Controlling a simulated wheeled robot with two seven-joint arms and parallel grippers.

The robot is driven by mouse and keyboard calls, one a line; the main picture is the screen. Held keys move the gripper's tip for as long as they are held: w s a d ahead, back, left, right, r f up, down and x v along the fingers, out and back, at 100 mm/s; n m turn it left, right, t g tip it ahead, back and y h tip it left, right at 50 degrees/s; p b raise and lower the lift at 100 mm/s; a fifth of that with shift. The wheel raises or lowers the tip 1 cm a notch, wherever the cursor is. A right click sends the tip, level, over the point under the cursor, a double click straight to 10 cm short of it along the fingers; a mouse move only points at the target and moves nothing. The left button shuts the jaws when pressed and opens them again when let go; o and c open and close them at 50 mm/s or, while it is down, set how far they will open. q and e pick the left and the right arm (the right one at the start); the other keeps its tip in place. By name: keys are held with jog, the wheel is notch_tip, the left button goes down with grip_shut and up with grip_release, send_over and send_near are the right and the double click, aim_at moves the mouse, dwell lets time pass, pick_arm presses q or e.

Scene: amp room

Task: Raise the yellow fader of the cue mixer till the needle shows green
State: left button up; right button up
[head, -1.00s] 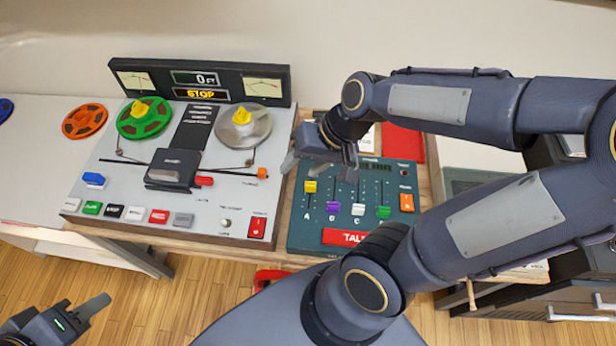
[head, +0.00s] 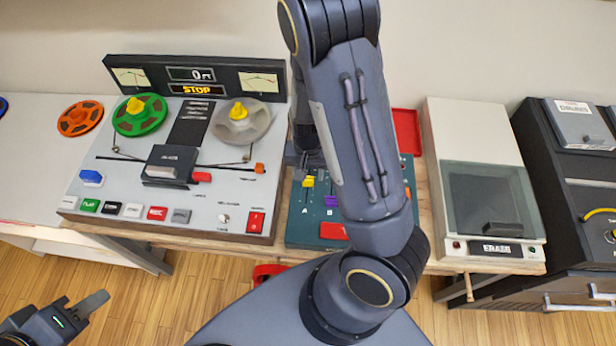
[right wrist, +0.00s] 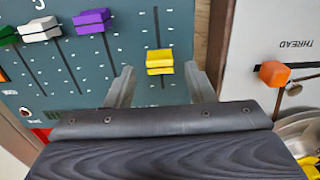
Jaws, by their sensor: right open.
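The cue mixer (head: 300,225) is a teal panel on the wooden bench, largely covered by my right arm in the head view. Its yellow fader (head: 308,181) is above the letter A; in the right wrist view the yellow cap (right wrist: 160,62) sits partway along its slot. My right gripper (right wrist: 160,78) is open, with one fingertip on each side of the yellow cap in that view; contact and height above the panel cannot be told. No needle on the mixer is visible. My left gripper (head: 80,312) is low at the left, away from the bench; its opening is unclear.
The tape machine (head: 218,200) is left of the mixer, with needle meters and an orange knob (right wrist: 274,73) near my right gripper. Purple (right wrist: 92,20) and white (right wrist: 39,29) faders neighbour the yellow one. A bulk eraser (head: 475,160) stands at the right.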

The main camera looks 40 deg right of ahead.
aim_at(308, 181)
jog(key=shift+f, duration=1.45)
grip_shut()
